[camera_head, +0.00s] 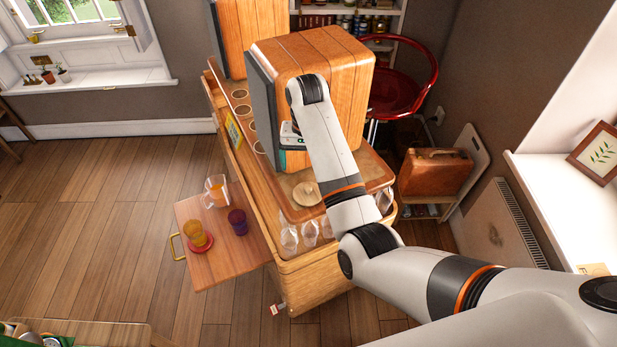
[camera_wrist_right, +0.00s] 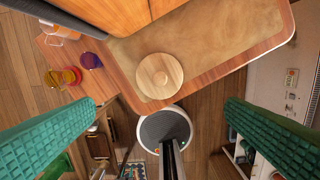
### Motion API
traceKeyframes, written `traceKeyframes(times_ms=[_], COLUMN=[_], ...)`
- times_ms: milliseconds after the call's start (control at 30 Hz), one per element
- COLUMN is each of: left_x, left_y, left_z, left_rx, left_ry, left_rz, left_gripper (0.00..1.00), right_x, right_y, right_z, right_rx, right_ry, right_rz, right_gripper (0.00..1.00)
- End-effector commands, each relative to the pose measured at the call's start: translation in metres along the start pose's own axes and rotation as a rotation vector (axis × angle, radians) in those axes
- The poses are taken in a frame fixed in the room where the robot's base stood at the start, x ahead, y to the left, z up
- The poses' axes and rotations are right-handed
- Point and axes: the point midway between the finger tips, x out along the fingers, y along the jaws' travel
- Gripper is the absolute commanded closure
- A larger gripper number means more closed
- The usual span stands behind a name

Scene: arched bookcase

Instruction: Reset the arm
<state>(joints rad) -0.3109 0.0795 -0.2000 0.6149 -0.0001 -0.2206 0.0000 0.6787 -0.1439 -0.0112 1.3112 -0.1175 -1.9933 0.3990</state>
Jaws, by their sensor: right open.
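My right arm comes in from the right in the head view and reaches over the wooden cabinet. My right gripper (camera_head: 291,142) is mostly hidden behind its own wrist, beside the big wooden box-shaped unit with a dark front (camera_head: 310,65). In the right wrist view, the green ridged fingers of my right gripper (camera_wrist_right: 172,112) are wide apart with nothing held between them. A round wooden lid or disc (camera_wrist_right: 160,77) lies on the tray (camera_wrist_right: 215,60) above the gap between the fingers. The disc also shows in the head view (camera_head: 306,194). My left gripper is not in view.
A pull-out board (camera_head: 215,262) holds an orange glass (camera_head: 195,233) on a red saucer, a purple cup (camera_head: 238,221) and a handled glass (camera_head: 216,191). Clear glasses (camera_head: 310,232) line the cabinet side. A red chair (camera_head: 395,90) and brown case (camera_head: 435,172) stand right.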

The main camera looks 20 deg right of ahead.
Motion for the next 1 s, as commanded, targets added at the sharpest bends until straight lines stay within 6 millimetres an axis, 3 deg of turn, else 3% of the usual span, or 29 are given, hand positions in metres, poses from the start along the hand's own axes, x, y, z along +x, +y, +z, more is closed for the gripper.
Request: traceKeyframes(times_ms=[300, 567, 667, 833, 1000], left_x=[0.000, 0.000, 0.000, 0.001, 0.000], left_y=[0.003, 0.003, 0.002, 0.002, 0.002], left_z=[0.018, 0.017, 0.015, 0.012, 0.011], left_rx=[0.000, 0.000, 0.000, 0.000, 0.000], left_ry=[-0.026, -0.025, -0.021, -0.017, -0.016], left_rz=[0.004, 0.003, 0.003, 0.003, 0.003], left_gripper=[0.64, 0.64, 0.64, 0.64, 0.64], right_x=[-0.004, -0.003, 0.009, 0.057, 0.096], right_y=[0.000, -0.001, -0.008, -0.043, -0.089], right_z=[0.002, 0.001, -0.005, -0.043, -0.109], right_rx=[0.000, 0.000, -0.006, -0.055, -0.163], right_ry=[0.000, 0.000, -0.006, -0.056, -0.139], right_rz=[0.000, -0.001, -0.001, 0.000, -0.002], right_gripper=[0.06, 0.06, 0.06, 0.06, 0.06])
